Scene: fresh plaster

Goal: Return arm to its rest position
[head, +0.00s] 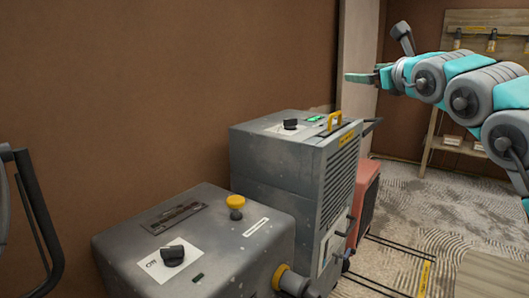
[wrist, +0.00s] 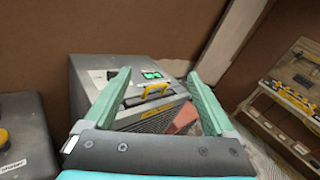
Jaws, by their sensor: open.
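My gripper (head: 362,78) is stretched out at the upper right of the head view, in the air to the right of and above the tall grey machine (head: 282,160). In the wrist view my gripper (wrist: 158,92) shows two teal fingers spread wide apart with nothing held between them. The machine's top, with its yellow handle (wrist: 155,91) and a lit green display (wrist: 152,75), appears beyond and between the fingers. My arm runs off the right edge of the head view.
A lower grey machine (head: 205,255) with a black knob (head: 172,256) and a yellow button (head: 236,202) stands in front. A red unit (head: 367,192) is behind the tall machine. A wooden shelf (head: 460,150) stands at the back right. Patterned floor (head: 420,205) is open on the right.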

